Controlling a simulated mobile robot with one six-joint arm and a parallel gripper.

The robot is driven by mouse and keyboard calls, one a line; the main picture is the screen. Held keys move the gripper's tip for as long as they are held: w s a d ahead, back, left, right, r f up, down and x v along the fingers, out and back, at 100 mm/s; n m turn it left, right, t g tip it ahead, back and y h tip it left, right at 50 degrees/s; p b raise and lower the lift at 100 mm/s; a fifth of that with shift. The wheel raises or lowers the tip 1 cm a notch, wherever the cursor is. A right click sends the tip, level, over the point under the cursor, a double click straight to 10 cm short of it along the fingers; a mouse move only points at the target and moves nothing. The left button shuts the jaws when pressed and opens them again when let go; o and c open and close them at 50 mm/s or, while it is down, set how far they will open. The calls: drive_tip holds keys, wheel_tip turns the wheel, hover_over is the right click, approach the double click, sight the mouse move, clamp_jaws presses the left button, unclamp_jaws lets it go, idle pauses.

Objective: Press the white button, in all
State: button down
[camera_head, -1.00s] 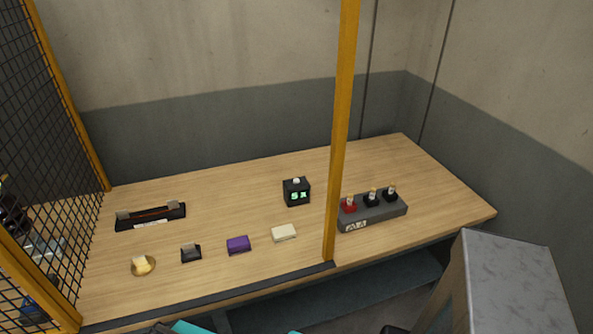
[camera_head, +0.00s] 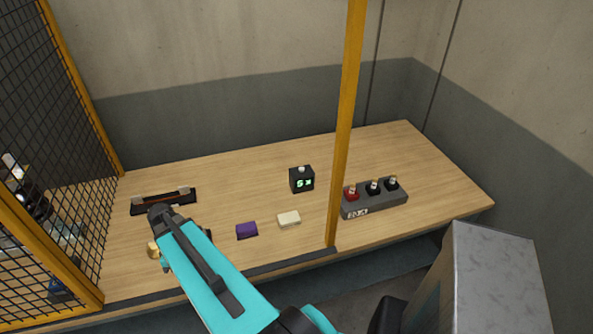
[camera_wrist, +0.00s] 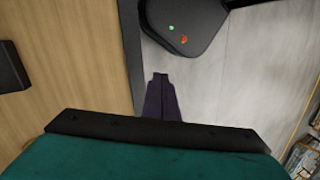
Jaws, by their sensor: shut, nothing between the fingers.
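A small white button (camera_head: 301,168) sits on top of a black box (camera_head: 297,183) with a green lit display, near the middle of the wooden table. In the wrist view my gripper (camera_wrist: 160,76) is shut and empty. Its dark fingers lie together over a grey surface, just right of the dark table edge. The head view shows my teal arm reaching over the table front at left, but I cannot make out the fingers there. The white button does not show in the wrist view.
A yellow post (camera_head: 343,130) stands right of the box. A cream block (camera_head: 289,219) and a purple block (camera_head: 247,230) lie in front. Yellow-framed mesh (camera_head: 50,150) borders the left.

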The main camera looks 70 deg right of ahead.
drive_tip(key=w+d+m+h+b, duration=0.1)
drive_tip(key=d, duration=0.4)
drive_tip(key=d+m+t+b, duration=0.1)
drive_tip(key=d+m, duration=0.1)
drive_tip(key=d, duration=0.4)
drive_tip(key=w+d+m+t+h+b, duration=0.1)
drive_tip(key=d, duration=0.4)
drive_tip(key=shift+w+d+r+h, duration=0.2)
drive_tip(key=shift+w+r+h, duration=0.1)
drive_tip(key=shift+w, duration=0.05)
drive_tip(key=s+d+r+m+h+b, duration=0.1)
drive_tip(key=d+m+h+b, duration=0.1)
drive_tip(key=d, duration=0.5)
drive_tip(key=s+d+r+m+h+b, duration=0.1)
drive_tip(key=d+r+m+b, duration=0.1)
drive_tip(key=d, duration=0.6)
wheel_tip(320, 180, up, 14)
drive_tip(key=m+h+b, duration=0.6)
drive_tip(key=m+b, duration=0.1)
drive_tip(key=m, duration=0.2)
hover_over(302, 169)
drive_tip(key=shift+w+a+f, duration=0.1)
drive_tip(key=shift+w+a, duration=0.2)
drive_tip(key=shift+a, duration=0.05)
drive_tip(key=shift+f, duration=0.15)
drive_tip(key=shift+f+b, duration=2.35)
drive_tip(key=shift+f, duration=1.95)
drive_tip(key=shift+f, duration=0.2)
